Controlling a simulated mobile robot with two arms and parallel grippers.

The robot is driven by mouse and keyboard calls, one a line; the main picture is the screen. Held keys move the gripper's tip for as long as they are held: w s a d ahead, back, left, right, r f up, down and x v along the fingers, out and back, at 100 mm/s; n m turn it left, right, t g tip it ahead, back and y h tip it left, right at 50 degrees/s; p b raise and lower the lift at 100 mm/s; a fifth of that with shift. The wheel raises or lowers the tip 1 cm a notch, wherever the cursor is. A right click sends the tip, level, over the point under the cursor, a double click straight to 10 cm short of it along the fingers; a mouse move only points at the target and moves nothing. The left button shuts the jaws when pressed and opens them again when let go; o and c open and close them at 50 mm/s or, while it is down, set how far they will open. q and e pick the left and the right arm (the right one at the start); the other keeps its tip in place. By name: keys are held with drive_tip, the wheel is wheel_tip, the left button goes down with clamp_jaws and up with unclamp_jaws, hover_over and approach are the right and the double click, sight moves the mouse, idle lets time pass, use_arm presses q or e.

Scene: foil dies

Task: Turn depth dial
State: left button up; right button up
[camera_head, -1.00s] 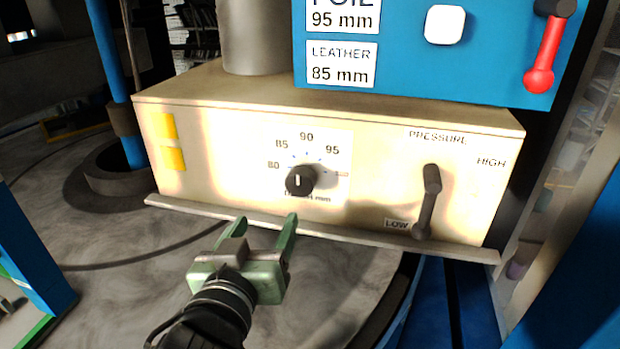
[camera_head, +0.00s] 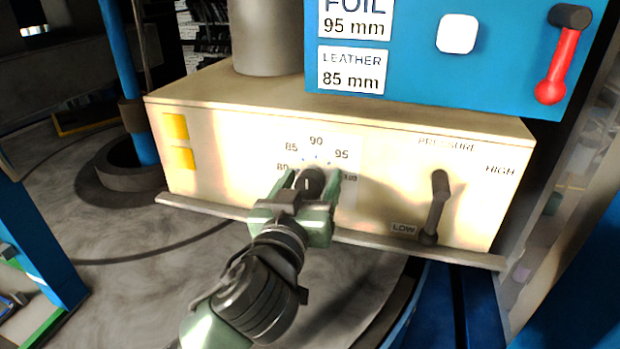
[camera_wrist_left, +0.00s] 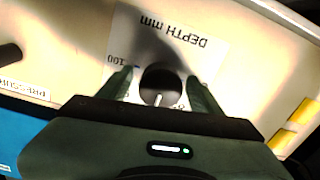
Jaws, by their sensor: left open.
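The depth dial is a round black knob (camera_head: 312,181) on the cream front panel, with a white scale plate (camera_head: 345,170) marked 80 to 100 around it. My left gripper (camera_head: 313,182) is open, with its green fingers on either side of the knob. In the left wrist view the knob (camera_wrist_left: 160,86) sits between the two fingertips (camera_wrist_left: 160,88), with a pale pointer line on it. A small gap seems to show beside each finger. The lower part of the scale plate is hidden by the gripper in the head view. My right gripper is not in view.
A black pressure lever (camera_head: 436,207) stands on the panel to the right, with a LOW label near its lower end. A ledge (camera_head: 400,246) runs along the panel's bottom. Above is a blue box (camera_head: 420,75) with a red-handled lever (camera_head: 556,70). Yellow tabs (camera_head: 181,158) are at left.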

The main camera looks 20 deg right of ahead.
use_arm(q)
drive_tip(key=c, duration=1.4)
drive_tip(key=m+p, duration=0.1)
drive_tip(key=m, duration=0.3)
drive_tip(key=shift+m, duration=0.3)
drive_tip(key=shift+m+p, duration=0.9)
drive_tip(key=shift+m, duration=1.1)
drive_tip(key=o, duration=1.4)
